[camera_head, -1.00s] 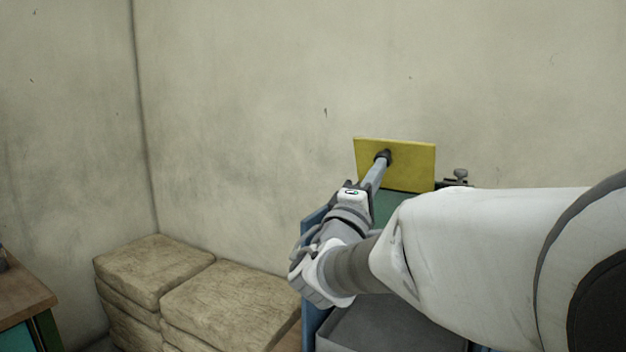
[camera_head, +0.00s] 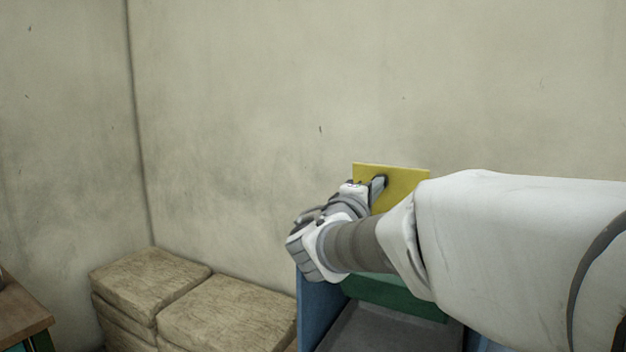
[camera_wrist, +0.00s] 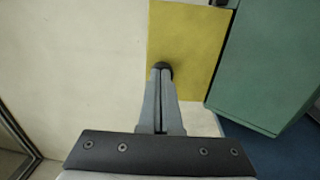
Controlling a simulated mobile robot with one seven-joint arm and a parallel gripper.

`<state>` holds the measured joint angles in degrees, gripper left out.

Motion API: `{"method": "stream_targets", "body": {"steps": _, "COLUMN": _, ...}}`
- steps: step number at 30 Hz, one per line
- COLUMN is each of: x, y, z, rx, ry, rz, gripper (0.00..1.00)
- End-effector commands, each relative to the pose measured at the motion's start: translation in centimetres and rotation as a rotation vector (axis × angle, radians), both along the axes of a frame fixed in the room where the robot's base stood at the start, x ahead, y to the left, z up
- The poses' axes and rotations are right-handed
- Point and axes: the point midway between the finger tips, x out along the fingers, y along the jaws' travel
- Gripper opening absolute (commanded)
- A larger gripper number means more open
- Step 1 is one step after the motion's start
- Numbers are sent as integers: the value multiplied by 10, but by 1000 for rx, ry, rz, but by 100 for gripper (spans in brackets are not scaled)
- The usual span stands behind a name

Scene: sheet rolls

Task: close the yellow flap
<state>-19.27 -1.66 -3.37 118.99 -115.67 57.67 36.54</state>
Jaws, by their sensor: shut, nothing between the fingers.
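The yellow flap (camera_head: 407,184) stands raised near the wall, above a blue and green machine, with its lower right part hidden behind my arm in the head view. In the wrist view the yellow flap (camera_wrist: 188,40) lies beside a green block (camera_wrist: 265,65). My gripper (camera_head: 380,181) is shut and empty, and its fingertips are at the flap's face, left of its middle. In the wrist view my gripper (camera_wrist: 161,70) has its closed tips over the flap's lower left edge. They look to be touching it, but I cannot tell for sure.
The machine has a blue side panel (camera_head: 312,305), a green bar (camera_head: 395,297) and a grey surface (camera_head: 380,332). Stacked tan bundles (camera_head: 225,312) stand to its left. A wooden table (camera_head: 20,318) is at the far left. The wall behind is bare.

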Motion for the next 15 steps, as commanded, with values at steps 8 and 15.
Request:
{"method": "stream_targets", "body": {"steps": 8, "x": 17, "y": -12, "z": 25, "rx": 117, "ry": 171, "rz": -2, "gripper": 0}}
{"method": "stream_targets", "body": {"steps": 15, "x": 32, "y": -22, "z": 33, "rx": 212, "ry": 313, "rz": -3, "gripper": 0}}
